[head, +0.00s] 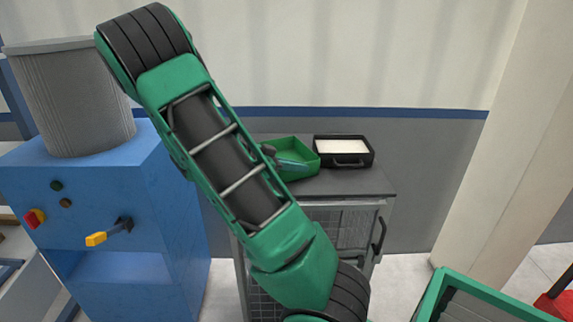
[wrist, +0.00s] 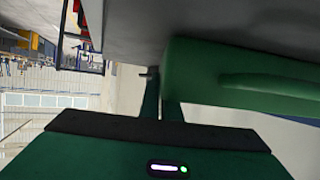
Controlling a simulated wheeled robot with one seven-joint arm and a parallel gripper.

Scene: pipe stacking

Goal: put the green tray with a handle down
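The green tray with a handle (head: 300,172) is at the top of the grey cart (head: 345,182), left of the black tray. In the wrist view the green tray (wrist: 235,75) fills the right side, close against the grey surface above it in that turned picture. My gripper (wrist: 161,103) has its two green fingers close together at the tray's near end, and they look shut on it. The exact grip point is hidden by the fingers and tray. In the head view my arm covers most of the gripper.
A black tray with a handle and white contents (head: 343,152) stands close to the right of the green tray. A blue machine (head: 110,195) with a grey bin (head: 72,98) stands at the left. The wall is behind the cart, and a pillar (head: 500,150) is at the right.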

